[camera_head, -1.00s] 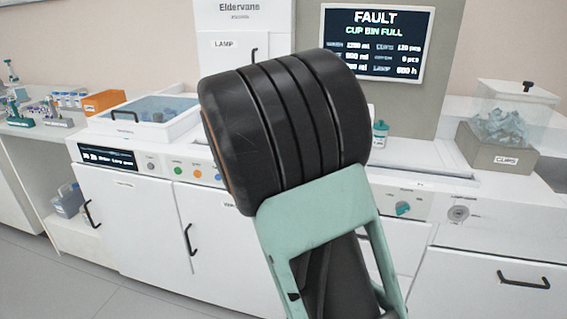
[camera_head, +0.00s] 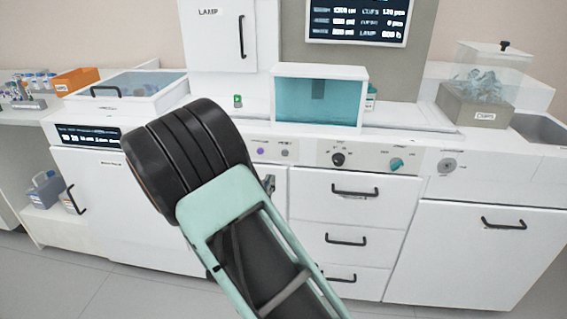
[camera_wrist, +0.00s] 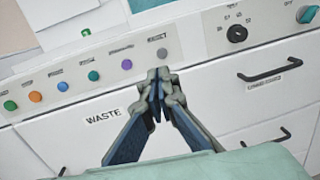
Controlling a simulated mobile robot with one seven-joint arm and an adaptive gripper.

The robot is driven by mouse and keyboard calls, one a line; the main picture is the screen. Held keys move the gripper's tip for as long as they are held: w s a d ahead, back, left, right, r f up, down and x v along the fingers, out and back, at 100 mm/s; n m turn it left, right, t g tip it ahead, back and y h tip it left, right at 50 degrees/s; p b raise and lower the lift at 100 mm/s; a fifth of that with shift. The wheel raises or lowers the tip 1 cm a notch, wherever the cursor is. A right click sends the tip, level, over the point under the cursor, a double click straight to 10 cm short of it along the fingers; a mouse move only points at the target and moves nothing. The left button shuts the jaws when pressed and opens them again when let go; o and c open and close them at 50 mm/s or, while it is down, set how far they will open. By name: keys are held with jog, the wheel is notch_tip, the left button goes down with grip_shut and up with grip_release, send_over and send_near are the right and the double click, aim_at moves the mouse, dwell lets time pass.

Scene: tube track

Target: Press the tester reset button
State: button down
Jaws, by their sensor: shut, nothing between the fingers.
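A row of small round buttons runs along the white machine's front panel in the wrist view. It includes an orange button (camera_wrist: 35,97), a purple button (camera_wrist: 126,64) and a grey button (camera_wrist: 161,53) at its right end. Their labels are too small to read, so I cannot tell which is the tester reset. The head view also shows the purple one (camera_head: 260,150) and the grey one (camera_head: 285,153); my arm covers those further left. My gripper (camera_wrist: 158,74) is shut and empty, its tips just below the grey button in the wrist picture. Contact cannot be told.
A dark knob (camera_head: 338,159) and a teal knob (camera_head: 397,164) sit right of the buttons. Below are a WASTE door (camera_wrist: 85,135) and drawers with protruding handles (camera_head: 355,191). A teal-windowed box (camera_head: 318,72) stands above the panel. A clear bin (camera_head: 484,75) is at right.

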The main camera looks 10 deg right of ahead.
aim_at(284, 154)
jog(key=shift+s+f, duration=0.2)
jog(key=shift+f, duration=0.25)
jog(key=shift+w, duration=0.1)
jog(key=b+x, duration=0.2)
jog(key=x, duration=1.1)
jog(key=shift+w+d, duration=0.2)
jog(key=shift+w, duration=0.1)
jog(key=shift+w, duration=0.1)
